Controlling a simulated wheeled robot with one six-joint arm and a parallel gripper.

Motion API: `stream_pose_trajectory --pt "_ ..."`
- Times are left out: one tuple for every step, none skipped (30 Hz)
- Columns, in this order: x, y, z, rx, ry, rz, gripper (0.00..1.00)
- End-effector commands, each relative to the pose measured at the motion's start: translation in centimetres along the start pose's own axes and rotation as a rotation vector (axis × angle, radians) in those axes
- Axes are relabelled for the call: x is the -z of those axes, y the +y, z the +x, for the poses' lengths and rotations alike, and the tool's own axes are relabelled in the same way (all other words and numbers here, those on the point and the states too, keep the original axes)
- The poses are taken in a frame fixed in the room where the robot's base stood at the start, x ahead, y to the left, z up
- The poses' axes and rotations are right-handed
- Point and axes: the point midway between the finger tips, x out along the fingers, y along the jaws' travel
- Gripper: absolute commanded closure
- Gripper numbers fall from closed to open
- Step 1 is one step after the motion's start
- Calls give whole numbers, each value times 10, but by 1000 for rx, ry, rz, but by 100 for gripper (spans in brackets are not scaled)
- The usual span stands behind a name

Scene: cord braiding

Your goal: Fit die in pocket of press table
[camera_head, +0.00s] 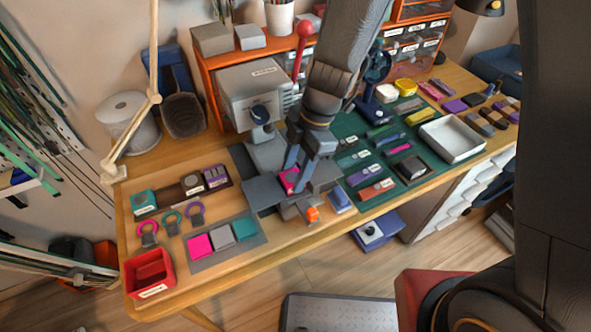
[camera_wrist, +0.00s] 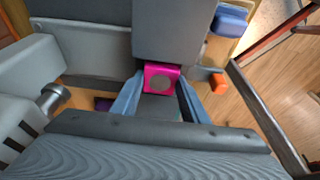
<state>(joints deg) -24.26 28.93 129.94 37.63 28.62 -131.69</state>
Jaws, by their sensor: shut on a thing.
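My gripper (camera_head: 301,178) points down over the press table, with its two blue-grey fingers on either side of a pink die (camera_head: 289,179). In the wrist view the pink die (camera_wrist: 161,78) shows a round grey face and sits between the fingertips (camera_wrist: 160,95). The grey press table (camera_head: 264,193) lies below and around the die. The press (camera_head: 255,90), a grey box with a red-knobbed lever, stands behind it. The pocket is hidden by the gripper and die. I cannot tell whether the die touches the table or is inside the pocket.
An orange knob (camera_head: 313,214) and a blue block (camera_head: 340,200) are close at the table's front. Pink, grey and teal squares (camera_head: 222,237) lie on a grey mat to the left. A green mat (camera_head: 377,150) with several tools and a white tray (camera_head: 452,138) fills the right.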

Motion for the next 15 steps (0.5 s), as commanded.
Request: stream_pose_trajectory --pt "0 0 1 0 0 0 86" --pt "0 0 1 0 0 0 86" --pt "0 0 1 0 0 0 86" --pt "0 0 1 0 0 0 86" --pt "0 0 0 0 0 0 86" --pt "0 0 0 0 0 0 86" --pt "0 0 0 0 0 0 86" --pt "0 0 0 0 0 0 86" --pt "0 0 0 0 0 0 86" --pt "0 0 0 0 0 0 86" --pt "0 0 0 0 0 0 86" --pt "0 0 0 0 0 0 86" --pt "0 0 0 0 0 0 86" --pt "0 0 0 0 0 0 86" --pt "0 0 0 0 0 0 55"
